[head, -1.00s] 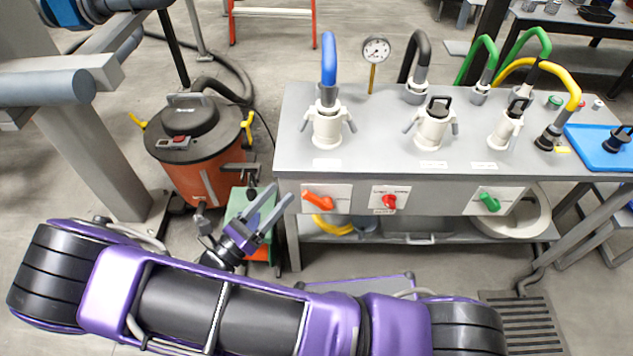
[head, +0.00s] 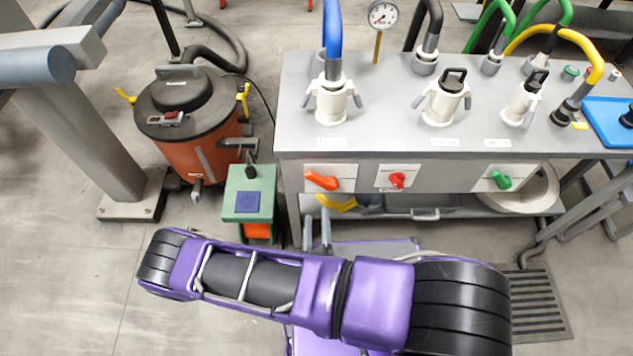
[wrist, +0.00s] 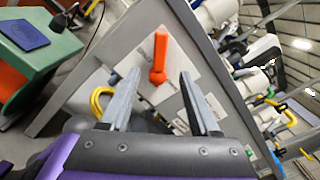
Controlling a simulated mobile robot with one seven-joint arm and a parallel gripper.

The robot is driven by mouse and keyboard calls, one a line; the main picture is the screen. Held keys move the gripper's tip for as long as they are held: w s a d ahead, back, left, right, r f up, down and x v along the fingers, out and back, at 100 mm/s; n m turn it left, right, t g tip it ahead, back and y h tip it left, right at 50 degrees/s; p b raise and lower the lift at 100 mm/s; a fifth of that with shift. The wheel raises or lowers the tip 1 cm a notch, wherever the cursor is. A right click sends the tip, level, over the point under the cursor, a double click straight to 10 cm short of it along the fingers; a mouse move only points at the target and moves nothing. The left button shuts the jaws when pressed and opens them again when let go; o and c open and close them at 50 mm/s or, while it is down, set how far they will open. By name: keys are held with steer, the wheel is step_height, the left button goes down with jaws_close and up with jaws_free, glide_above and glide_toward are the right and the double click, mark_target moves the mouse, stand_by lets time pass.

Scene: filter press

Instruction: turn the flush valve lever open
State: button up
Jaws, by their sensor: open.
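The grey bench (head: 285,140) carries white couplings with hoses and a gauge (head: 382,15). A yellow hose (head: 338,203) lies beneath it. A green-topped box (head: 250,215) and an orange vacuum drum (head: 200,150) stand to the left. A floor grate (head: 535,300) lies at right.

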mark_target(316, 182)
steer(key=w, duration=1.1)
steer(key=shift+w+d, duration=0.2)
steer(key=shift+w, duration=0.1)
jaws_close()
stand_by(0.8)
